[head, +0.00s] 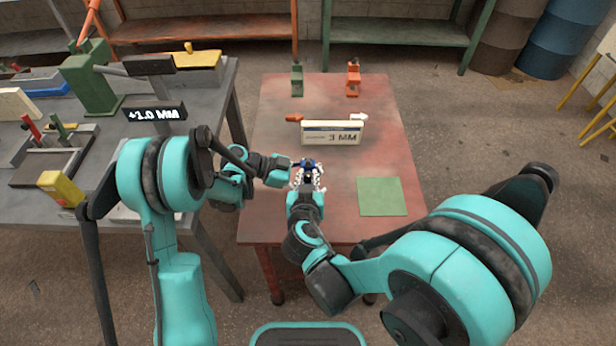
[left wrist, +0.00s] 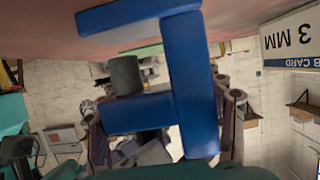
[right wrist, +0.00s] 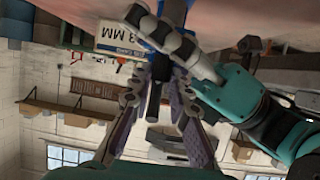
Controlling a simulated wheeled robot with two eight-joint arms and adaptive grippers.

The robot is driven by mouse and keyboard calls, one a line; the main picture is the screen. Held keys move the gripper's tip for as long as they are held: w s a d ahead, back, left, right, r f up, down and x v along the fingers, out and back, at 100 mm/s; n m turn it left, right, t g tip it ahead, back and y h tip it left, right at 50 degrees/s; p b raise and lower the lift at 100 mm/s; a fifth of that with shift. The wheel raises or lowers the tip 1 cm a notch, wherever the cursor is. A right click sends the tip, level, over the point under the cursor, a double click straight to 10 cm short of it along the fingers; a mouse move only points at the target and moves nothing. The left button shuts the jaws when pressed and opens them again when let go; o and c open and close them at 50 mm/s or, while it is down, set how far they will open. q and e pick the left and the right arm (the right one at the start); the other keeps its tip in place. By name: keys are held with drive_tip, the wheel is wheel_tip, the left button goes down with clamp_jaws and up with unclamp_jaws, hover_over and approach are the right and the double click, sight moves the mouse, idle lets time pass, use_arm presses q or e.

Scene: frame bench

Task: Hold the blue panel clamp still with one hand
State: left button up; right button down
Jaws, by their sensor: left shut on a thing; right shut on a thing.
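The blue panel clamp (head: 307,163) is small in the head view, over the red table in front of the 3 MM card. In the left wrist view the clamp (left wrist: 190,80) is large, with blue bars and a dark grey round part. My left gripper (head: 296,168) comes from the left and is shut on the clamp. My right gripper (head: 307,182) comes from the near side, also shut at the clamp. In the right wrist view its fingers (right wrist: 155,75) close around a dark bar below blue clamp parts (right wrist: 172,14). The exact contacts are partly hidden.
The 3 MM card (head: 331,133) stands just behind the clamp. An orange piece (head: 294,117) and a white piece (head: 359,117) lie near it. Green (head: 296,80) and orange (head: 353,79) clamps stand farther back. A green mat (head: 381,197) lies right; the red table (head: 275,215) is mostly clear.

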drive_tip(key=shift+a+m+h, duration=0.2)
drive_tip(key=shift+m+h, duration=1.1)
drive_tip(key=shift+h, duration=0.2)
drive_tip(key=c, duration=1.4)
unclamp_jaws()
drive_tip(key=shift+d, duration=0.1)
